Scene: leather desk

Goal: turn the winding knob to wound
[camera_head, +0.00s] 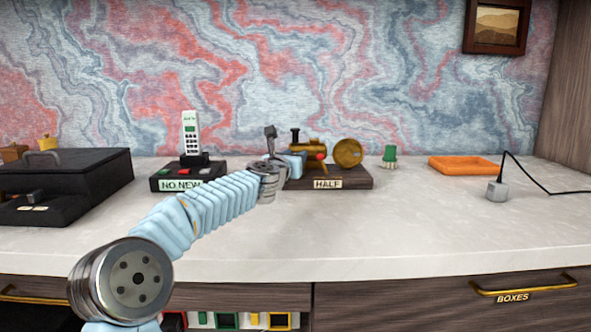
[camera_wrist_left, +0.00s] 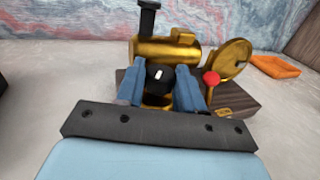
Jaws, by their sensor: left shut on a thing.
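A brass model engine with a black chimney and a large brass wheel (camera_head: 348,153) stands on a dark wooden base (camera_head: 352,178) labelled HALF. In the left wrist view the brass boiler (camera_wrist_left: 160,50) shows above my fingers, with the wheel (camera_wrist_left: 236,58) and a red ball (camera_wrist_left: 211,78) to the right. The winding knob (camera_wrist_left: 160,75) is black with a white mark. My left gripper (camera_wrist_left: 161,88) has one blue finger on each side of the knob and is shut on it. In the head view my left gripper (camera_head: 296,165) reaches the engine's left side, and my wrist hides the knob. My right gripper is out of view.
A cordless phone (camera_head: 191,135) on a base labelled NO NEW stands left of the engine. A black case (camera_head: 75,165) is at far left. The front desktop is clear.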

